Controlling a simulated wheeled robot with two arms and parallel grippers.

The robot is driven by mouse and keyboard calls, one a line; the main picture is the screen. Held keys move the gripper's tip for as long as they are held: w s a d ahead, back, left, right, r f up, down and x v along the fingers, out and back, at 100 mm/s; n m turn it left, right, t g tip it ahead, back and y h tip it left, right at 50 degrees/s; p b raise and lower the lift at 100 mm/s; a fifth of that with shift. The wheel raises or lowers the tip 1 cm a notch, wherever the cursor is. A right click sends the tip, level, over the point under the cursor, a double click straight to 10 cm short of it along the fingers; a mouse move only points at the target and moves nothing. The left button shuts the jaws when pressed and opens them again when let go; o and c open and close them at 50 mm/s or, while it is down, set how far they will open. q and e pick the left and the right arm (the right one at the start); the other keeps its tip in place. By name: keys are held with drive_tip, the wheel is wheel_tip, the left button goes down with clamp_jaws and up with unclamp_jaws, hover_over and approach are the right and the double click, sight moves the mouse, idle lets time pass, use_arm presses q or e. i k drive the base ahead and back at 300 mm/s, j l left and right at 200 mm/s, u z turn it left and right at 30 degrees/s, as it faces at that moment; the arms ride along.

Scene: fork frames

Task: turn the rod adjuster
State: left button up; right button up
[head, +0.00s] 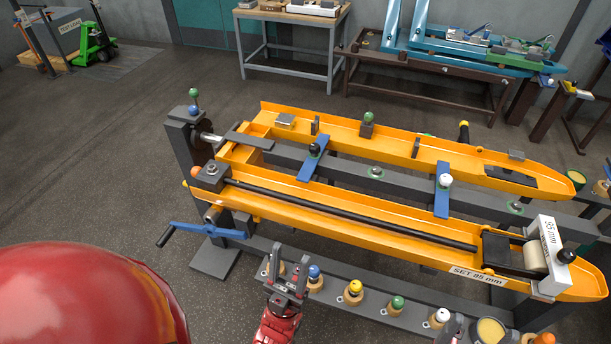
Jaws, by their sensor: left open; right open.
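The adjuster is a long black rod (350,215) lying along the front orange fork frame (330,205). A blue crank (208,231) with a dark grip sits below the frame's left end. A white block (547,255) at the right end reads "95 mm", and a label (478,275) below it reads "SET 85 mm". My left gripper (288,273) is open and empty, pointing up beside the lower rail, to the right of the crank and apart from it. My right gripper (452,327) seems to show only partly at the bottom edge, its fingers mostly cut off.
A dark lower rail (330,291) carries several coloured knobs, close to my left gripper. A grey post (185,150) stands at the frame's left end. The floor (110,180) left of the crank is clear. A workbench (290,20) and blue frames stand behind.

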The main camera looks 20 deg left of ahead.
sight(196, 170)
drive_tip(key=u, duration=1.55)
drive_tip(key=z, duration=0.6)
drive_tip(key=i+j+z, duration=0.15)
drive_tip(key=j+z, duration=0.15)
drive_tip(key=i+j+z, duration=0.15)
drive_tip(key=j+z, duration=0.5)
drive_tip(key=i+j+z, duration=0.1)
drive_tip(key=j+z, duration=0.2)
drive_tip(key=j, duration=1.3)
drive_tip(key=j+z, duration=0.3)
drive_tip(key=j, duration=2.1)
drive_tip(key=k+j, duration=0.15)
drive_tip(key=j, duration=0.65)
